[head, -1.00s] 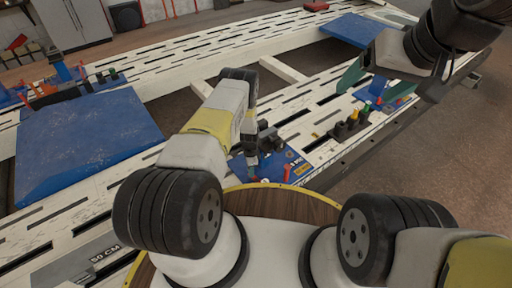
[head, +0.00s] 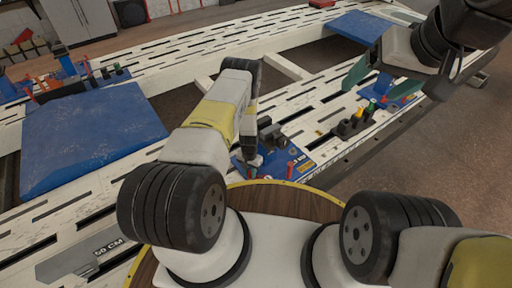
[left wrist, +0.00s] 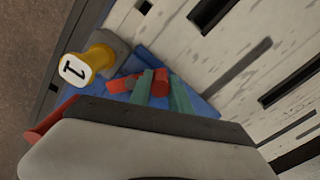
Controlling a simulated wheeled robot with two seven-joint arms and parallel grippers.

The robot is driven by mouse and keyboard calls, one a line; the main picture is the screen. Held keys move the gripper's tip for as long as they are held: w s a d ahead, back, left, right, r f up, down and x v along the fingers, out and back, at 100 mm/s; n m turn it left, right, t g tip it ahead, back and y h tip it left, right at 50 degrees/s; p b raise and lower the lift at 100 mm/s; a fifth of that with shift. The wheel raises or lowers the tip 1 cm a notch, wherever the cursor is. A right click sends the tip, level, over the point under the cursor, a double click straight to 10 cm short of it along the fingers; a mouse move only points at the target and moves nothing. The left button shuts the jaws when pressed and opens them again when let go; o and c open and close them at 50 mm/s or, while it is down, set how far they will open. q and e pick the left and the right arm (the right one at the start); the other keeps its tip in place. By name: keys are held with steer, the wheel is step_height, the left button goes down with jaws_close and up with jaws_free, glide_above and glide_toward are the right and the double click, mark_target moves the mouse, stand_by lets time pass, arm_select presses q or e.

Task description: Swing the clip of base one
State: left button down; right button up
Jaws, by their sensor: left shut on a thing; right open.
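A blue base plate (head: 298,158) with red parts and a label lies on the white slotted bench, close in front of me. My left gripper (head: 250,168) is low over its left side; the arm hides part of the plate. In the left wrist view, the two green fingers (left wrist: 162,90) are shut on a red clip (left wrist: 160,80) above the blue plate (left wrist: 205,106). A yellow-rimmed knob marked 1 (left wrist: 75,68) stands beside it. My right gripper (head: 382,82) is open and empty, raised over the bench at the right.
A black holder (head: 345,128) with yellow and green pegs stands right of the base plate. A large blue panel (head: 90,140) lies at the left, with red and black parts behind it. Another blue panel (head: 358,28) is at the back. Open gaps show between the bench beams.

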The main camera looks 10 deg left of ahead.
arm_select(q)
steer(key=n, duration=0.1)
steer(key=s+n, duration=0.1)
steer(key=n, duration=0.2)
steer(key=shift+s+d+n, duration=0.35)
steer(key=shift+s+n, duration=0.05)
steer(key=shift+d, duration=0.1)
stand_by(0.3)
steer(key=c, duration=1.5)
jaws_free()
step_height(320, 180, up, 8)
